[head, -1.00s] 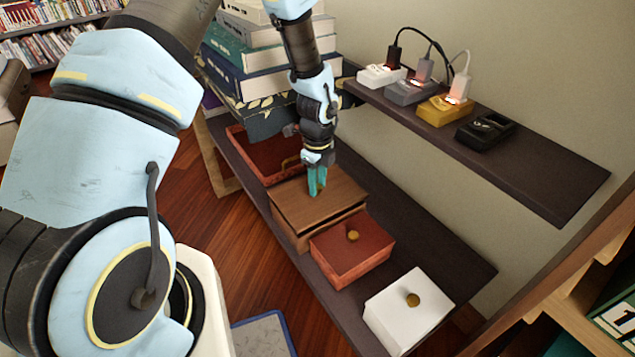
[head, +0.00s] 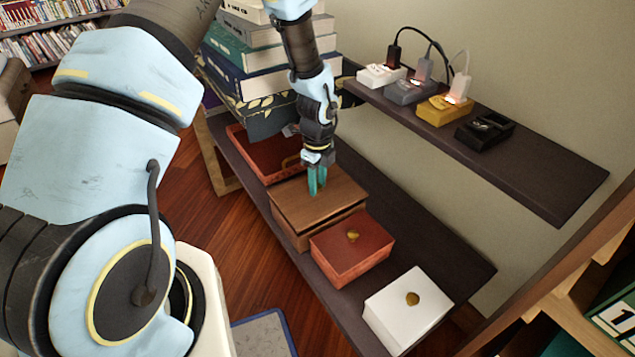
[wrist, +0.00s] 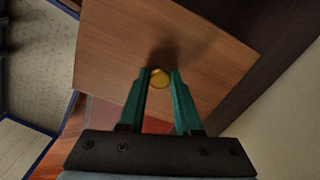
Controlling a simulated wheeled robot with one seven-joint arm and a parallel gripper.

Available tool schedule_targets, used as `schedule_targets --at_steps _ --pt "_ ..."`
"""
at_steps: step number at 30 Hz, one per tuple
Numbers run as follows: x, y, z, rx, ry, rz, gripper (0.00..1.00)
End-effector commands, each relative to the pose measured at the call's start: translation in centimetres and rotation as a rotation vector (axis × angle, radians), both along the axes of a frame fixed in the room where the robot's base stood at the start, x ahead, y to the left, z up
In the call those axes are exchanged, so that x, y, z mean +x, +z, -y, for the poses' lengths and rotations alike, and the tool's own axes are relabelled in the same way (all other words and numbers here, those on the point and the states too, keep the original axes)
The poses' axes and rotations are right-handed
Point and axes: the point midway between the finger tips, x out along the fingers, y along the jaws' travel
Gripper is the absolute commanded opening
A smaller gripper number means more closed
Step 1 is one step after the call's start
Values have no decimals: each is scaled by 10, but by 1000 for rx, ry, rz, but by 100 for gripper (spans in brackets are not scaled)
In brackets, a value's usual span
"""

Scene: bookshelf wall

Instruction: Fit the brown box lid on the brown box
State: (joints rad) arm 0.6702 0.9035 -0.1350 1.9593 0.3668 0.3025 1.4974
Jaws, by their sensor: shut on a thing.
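The brown box lid (head: 339,195) is a flat wooden panel on top of the brown box (head: 297,238) on the dark bench. A thin dark line shows between lid and box along the front; I cannot tell if the lid is fully seated. My gripper (head: 317,192) points down over the middle of the lid. In the wrist view, my gripper (wrist: 159,80) has its green fingers on both sides of the lid's round gold knob (wrist: 160,78), shut on it. The wrist view shows the lid (wrist: 215,62) filling most of the picture. The inside of the box is hidden.
A red box with a lid (head: 350,255) stands close beside the brown box, and a white box (head: 408,308) is farther right. An open red tray (head: 262,158) and a book stack (head: 262,85) are behind. A shelf with chargers (head: 540,180) overhangs at right.

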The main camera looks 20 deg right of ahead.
Motion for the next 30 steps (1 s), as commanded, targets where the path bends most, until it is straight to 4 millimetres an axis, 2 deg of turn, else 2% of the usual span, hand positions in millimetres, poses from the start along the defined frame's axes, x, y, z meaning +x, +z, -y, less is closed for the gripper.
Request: schedule_targets --at_steps 26,27,30 --pt "0 -21 0 -1 -1 1 0" --pt "0 -20 0 0 0 1 37" --pt "0 -20 0 -1 0 1 48"
